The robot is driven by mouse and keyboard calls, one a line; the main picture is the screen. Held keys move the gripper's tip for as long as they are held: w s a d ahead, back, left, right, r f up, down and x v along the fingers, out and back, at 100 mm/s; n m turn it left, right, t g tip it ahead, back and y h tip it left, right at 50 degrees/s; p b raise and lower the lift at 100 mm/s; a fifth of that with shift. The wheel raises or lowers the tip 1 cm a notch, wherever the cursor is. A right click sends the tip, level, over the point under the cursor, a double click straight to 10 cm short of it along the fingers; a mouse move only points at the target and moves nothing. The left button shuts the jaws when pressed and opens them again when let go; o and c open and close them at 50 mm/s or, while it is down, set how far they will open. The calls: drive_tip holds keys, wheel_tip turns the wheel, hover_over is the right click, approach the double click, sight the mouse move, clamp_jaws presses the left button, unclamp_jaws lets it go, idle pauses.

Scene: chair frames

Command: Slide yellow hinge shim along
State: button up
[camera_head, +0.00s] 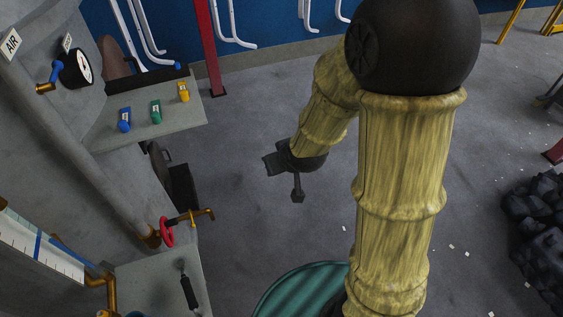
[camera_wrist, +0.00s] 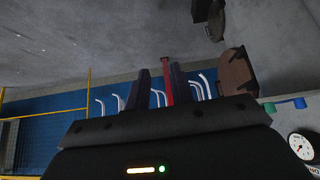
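The yellow hinge shim (camera_head: 184,91) lies on a grey ledge (camera_head: 190,116) at the upper left of the head view. It is the rightmost of three small coloured pieces, each with a pale label. My gripper (camera_head: 282,180) hangs over open floor to the right of and below the ledge, well apart from the shim. Its two fingers are spread with nothing between them. In the wrist view the gripper (camera_wrist: 158,90) also shows a gap between its fingers, with only background behind. I cannot make out the yellow shim in the wrist view.
A green piece (camera_head: 156,111) and a blue piece (camera_head: 124,120) sit left of the yellow shim. A gauge (camera_head: 77,68), a red valve wheel (camera_head: 167,231) and a brass tap (camera_head: 201,215) stick out at left. A red post (camera_head: 209,45) stands behind the ledge.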

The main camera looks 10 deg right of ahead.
drive_tip(key=shift+s, duration=0.2)
drive_tip(key=shift+o, duration=1.1)
drive_tip(key=shift+w+a, duration=0.1)
drive_tip(key=shift+w, duration=0.05)
drive_tip(key=shift+o, duration=0.6)
drive_tip(key=s+d+r+m+g+h, duration=0.1)
drive_tip(key=s+d+r+m+g, duration=0.2)
drive_tip(key=s+d, duration=0.6)
drive_tip(key=shift+s+r+g+h, duration=0.15)
drive_tip(key=shift+s+g+h, duration=0.25)
drive_tip(key=shift+s+g, duration=0.4)
drive_tip(key=shift+a, duration=0.1)
drive_tip(key=shift+s, duration=0.1)
